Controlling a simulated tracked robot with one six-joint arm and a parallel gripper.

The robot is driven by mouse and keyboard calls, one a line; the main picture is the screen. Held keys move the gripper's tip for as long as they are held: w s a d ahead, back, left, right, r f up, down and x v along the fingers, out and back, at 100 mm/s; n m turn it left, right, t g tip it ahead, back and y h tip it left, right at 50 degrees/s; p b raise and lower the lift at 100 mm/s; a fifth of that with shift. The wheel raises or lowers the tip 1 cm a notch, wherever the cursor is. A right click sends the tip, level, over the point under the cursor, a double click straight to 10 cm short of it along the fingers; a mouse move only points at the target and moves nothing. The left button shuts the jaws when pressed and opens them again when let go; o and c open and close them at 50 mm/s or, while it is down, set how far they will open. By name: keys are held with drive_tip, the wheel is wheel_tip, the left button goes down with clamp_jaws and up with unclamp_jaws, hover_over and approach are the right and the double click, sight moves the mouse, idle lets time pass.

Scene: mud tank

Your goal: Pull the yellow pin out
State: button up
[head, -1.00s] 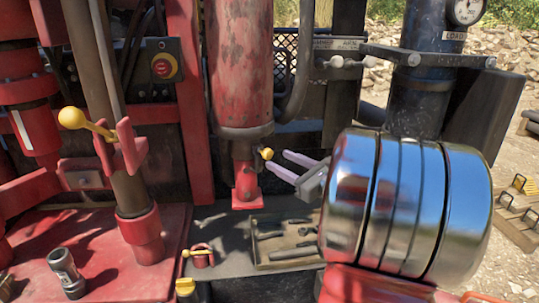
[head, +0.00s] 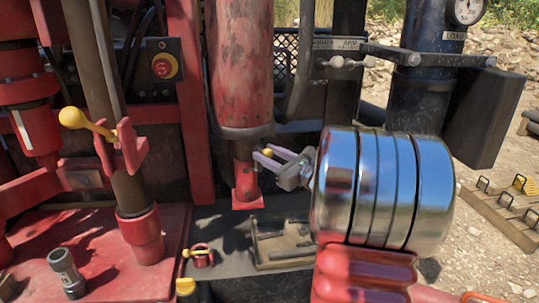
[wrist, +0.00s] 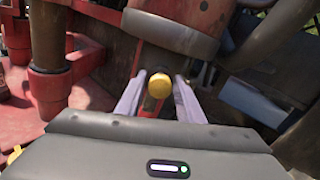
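A yellow round knob of a pin (head: 267,153) sits at the lower end of the big red cylinder (head: 240,65), on its narrow red rod (head: 245,178). My gripper (head: 263,154) reaches in from the right with its two pale fingers around the knob. In the wrist view the knob (wrist: 159,83) lies between the fingertips (wrist: 160,80), with a narrow gap showing on each side. The fingers look open. The pin's shaft behind the knob is hidden.
Another yellow-knobbed pin (head: 85,122) goes through a red bracket at left. A small red shackle (head: 201,256) with a yellow pin and a tool tray (head: 285,247) lie on the bench below. A dark post (head: 418,75) stands behind my arm.

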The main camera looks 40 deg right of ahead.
clamp_jaws()
